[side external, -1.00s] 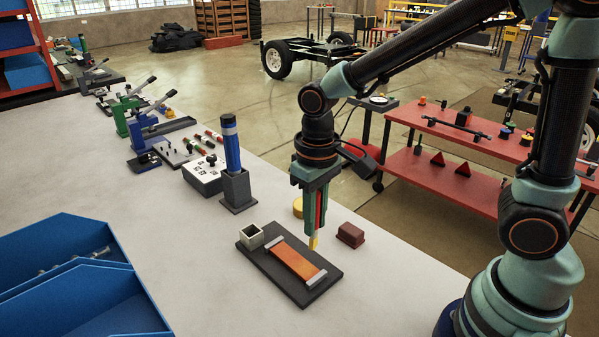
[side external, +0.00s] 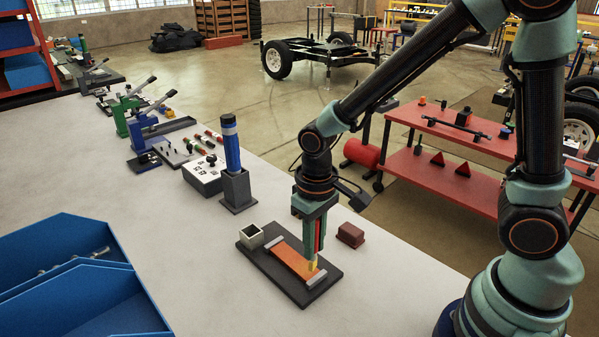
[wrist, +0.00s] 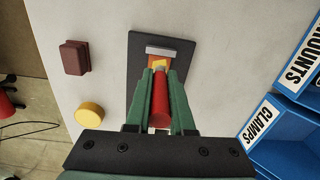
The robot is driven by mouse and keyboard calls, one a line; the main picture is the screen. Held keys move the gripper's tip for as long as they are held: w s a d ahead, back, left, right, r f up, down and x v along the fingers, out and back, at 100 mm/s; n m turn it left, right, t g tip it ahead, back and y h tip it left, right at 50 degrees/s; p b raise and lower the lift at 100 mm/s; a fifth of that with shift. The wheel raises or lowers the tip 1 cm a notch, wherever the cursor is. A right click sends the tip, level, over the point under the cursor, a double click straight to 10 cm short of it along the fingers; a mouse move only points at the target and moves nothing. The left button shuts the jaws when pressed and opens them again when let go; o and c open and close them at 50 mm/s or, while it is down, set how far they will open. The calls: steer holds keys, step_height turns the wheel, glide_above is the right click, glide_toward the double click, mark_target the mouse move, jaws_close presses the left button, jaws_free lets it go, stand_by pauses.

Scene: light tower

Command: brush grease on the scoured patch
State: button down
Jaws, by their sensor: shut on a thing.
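My gripper (side external: 315,235) points down, shut on a brush with a red handle (wrist: 160,103) and yellow bristles (side external: 312,265). The bristle tip is at the front right end of an orange strip (side external: 290,258), close to a grey end bar (side external: 316,280); it appears to touch the strip. The strip lies on a dark board (side external: 262,262) between two grey bars. I cannot make out a separate scoured patch on it. In the wrist view, the bristles and my fingers hide most of the strip.
A small open square cup (side external: 250,236) stands on the board's left corner. A dark red block (side external: 350,235) and a round yellow piece (wrist: 89,114) lie beside the board. Blue bins (side external: 80,300) sit at front left.

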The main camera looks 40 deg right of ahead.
steer(key=shift+f, duration=0.5)
steer(key=shift+w+f, duration=0.35)
steer(key=shift+w, duration=0.45)
steer(key=shift+w+f, duration=0.3)
steer(key=shift+w, duration=0.5)
steer(key=shift+w+d, duration=0.1)
steer(key=shift+w, duration=3.65)
steer(key=shift+r, duration=0.15)
steer(key=shift+s, duration=5.35)
steer(key=shift+r, duration=4)
steer(key=shift+f, duration=0.2)
